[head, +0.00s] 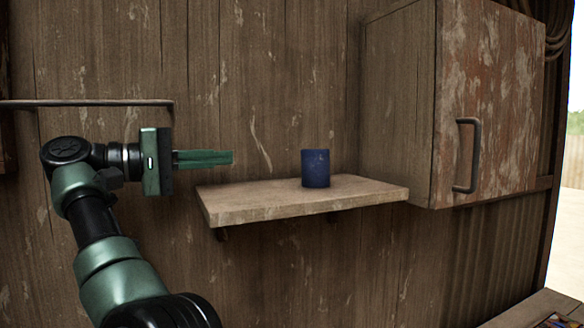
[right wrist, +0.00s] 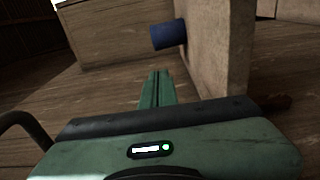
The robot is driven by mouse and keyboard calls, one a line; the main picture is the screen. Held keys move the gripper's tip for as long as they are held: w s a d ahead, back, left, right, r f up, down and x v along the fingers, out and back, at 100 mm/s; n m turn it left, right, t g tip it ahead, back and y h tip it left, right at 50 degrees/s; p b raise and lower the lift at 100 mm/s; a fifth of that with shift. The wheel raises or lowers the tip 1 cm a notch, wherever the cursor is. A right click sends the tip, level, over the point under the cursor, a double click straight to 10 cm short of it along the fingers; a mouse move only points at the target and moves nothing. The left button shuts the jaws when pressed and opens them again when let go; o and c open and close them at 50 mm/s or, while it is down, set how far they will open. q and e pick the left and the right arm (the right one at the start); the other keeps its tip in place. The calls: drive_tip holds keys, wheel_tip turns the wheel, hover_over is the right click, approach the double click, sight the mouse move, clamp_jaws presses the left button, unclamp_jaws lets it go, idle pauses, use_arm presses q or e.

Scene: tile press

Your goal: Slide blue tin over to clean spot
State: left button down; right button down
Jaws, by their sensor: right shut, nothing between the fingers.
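A blue tin (head: 315,169) stands upright on a pale wooden shelf (head: 250,202), a little right of the shelf's middle. In the right wrist view the blue tin (right wrist: 168,34) appears turned on its side, beside the shelf (right wrist: 215,45). My right gripper (head: 232,157) is shut and empty, pointing right, at the left end of the shelf and slightly above its top. Its closed fingers also show in the right wrist view (right wrist: 159,73), apart from the tin. I cannot make out a distinct clean spot on the shelf. My left gripper is not in view.
A worn wooden cabinet (head: 402,105) with a metal handle (head: 467,155) hangs to the right, close to the shelf's right end. A plank wall (head: 262,80) stands behind. A metal rail (head: 90,103) runs along the wall at left. The shelf left of the tin is bare.

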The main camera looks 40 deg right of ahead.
sight(315, 163)
drive_tip(key=x, duration=0.2)
drive_tip(key=w+x, duration=0.1)
drive_tip(key=x, duration=0.2)
drive_tip(key=shift+d+f, duration=0.15)
drive_tip(key=p+x, duration=0.2)
drive_tip(key=x, duration=0.7)
drive_tip(key=shift+s+d+p, duration=0.1)
drive_tip(key=shift+s+p, duration=0.1)
drive_tip(key=shift+p, duration=0.2)
drive_tip(key=shift+d, duration=0.5)
drive_tip(key=shift+s, duration=0.1)
